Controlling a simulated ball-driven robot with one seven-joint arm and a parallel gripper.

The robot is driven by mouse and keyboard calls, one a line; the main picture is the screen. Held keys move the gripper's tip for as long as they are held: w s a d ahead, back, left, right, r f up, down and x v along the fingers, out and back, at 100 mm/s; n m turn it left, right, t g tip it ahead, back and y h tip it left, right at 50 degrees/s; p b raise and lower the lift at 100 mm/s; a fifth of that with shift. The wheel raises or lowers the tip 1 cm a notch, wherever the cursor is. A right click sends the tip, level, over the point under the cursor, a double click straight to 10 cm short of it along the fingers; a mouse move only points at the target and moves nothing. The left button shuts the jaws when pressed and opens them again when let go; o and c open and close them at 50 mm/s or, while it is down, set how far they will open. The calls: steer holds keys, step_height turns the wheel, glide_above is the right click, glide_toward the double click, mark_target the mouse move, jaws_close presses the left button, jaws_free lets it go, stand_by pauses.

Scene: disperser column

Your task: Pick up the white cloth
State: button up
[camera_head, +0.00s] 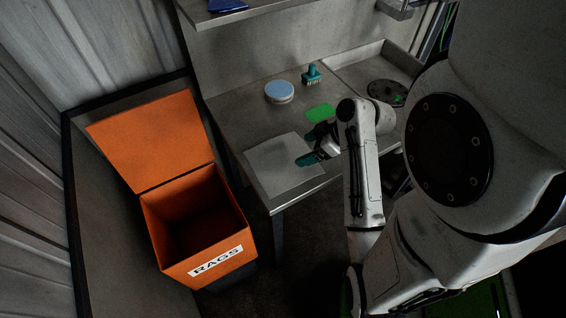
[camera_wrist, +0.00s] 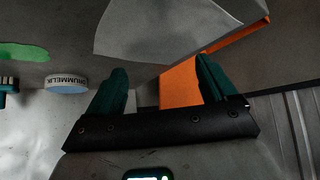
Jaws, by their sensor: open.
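The white cloth (camera_head: 280,160) lies flat as a pale square at the front left of the grey bench. In the wrist view the cloth (camera_wrist: 165,30) fills the top middle, beyond the fingertips. My gripper (camera_head: 308,159) has teal fingers and is over the right side of the cloth in the head view. In the wrist view my gripper (camera_wrist: 162,78) has its two fingers wide apart with nothing between them. I cannot tell how high the fingertips are above the cloth.
An orange bin (camera_head: 165,231) marked RAGS stands open left of the bench (camera_head: 236,118). A green cloth (camera_head: 320,112), a round blue-topped tin (camera_head: 279,91) and a teal brush (camera_head: 311,75) are behind my gripper. A sink (camera_head: 350,68) is at the back right.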

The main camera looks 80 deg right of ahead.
steer(key=b, duration=0.4)
glide_toward(282, 161)
steer(key=x, duration=0.3)
steer(key=shift+s+f, duration=0.1)
steer(key=shift+w+f, duration=0.1)
steer(key=shift+w, duration=0.25)
steer(key=shift+b+x, duration=0.35)
steer(key=shift+x, duration=0.75)
steer(key=shift+d+f, duration=0.1)
steer(key=c, duration=1.4)
steer(key=shift+c, duration=0.7)
step_height(282, 161, up, 10)
steer(key=p, duration=0.9)
jaws_close()
steer(key=shift+r+b, duration=0.35)
steer(key=shift+r, duration=0.7)
